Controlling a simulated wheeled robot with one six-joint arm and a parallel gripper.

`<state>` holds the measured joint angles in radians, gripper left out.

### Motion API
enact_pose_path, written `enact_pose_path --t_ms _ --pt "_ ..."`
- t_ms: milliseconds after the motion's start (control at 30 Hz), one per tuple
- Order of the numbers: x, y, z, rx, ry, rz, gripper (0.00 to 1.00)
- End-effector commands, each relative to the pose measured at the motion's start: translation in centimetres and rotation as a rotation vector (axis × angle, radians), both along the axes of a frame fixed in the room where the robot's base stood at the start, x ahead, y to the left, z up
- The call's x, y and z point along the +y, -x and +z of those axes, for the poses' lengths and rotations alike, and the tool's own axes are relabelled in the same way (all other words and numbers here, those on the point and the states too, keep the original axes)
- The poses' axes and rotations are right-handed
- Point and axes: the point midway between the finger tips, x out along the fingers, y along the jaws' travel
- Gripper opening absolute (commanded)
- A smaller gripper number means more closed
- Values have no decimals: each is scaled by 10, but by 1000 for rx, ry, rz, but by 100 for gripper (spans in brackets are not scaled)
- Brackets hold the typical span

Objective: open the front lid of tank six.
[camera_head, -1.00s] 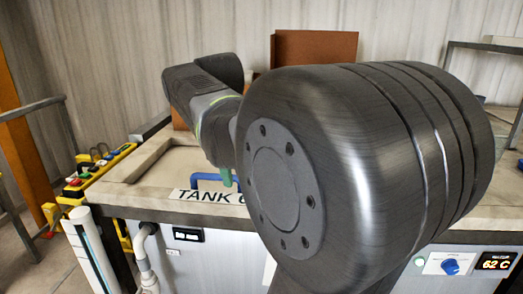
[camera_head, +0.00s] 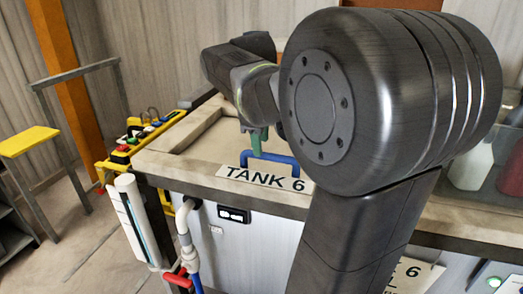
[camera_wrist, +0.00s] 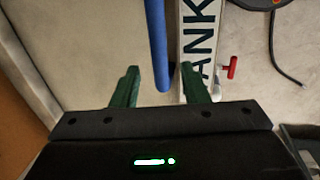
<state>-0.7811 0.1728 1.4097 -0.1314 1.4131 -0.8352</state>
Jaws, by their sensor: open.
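The blue bar handle (camera_head: 270,158) stands on the beige front lid (camera_head: 205,138) of tank six, just behind the "TANK 6" sign (camera_head: 264,179). The lid looks shut. My gripper (camera_head: 257,140) is at the handle, its green fingers pointing down. In the wrist view my gripper (camera_wrist: 159,80) is open, one green finger on each side of the blue handle (camera_wrist: 156,40). Gaps show between handle and fingers, and I see no contact. The sign (camera_wrist: 199,45) lies to the right of the handle there. My arm hides the right part of the tank top in the head view.
A yellow rack with coloured buttons (camera_head: 140,140) stands at the tank's left end. A white pipe (camera_head: 185,225) with a red valve handle (camera_head: 180,279) runs down the front. A yellow-topped stool (camera_head: 28,140) stands at far left. Bottles (camera_head: 470,165) sit at right.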

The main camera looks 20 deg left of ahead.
Motion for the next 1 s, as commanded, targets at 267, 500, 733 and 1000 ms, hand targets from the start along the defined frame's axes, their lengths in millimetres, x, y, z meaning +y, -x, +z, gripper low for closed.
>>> enact_pose_path --t_ms 267,500,733,1000 --pt "0 -6 -30 1 0 0 41" --pt "0 -6 -33 0 0 0 41" --pt "0 -6 -33 0 0 0 13" --pt "0 -7 -32 0 0 0 0"
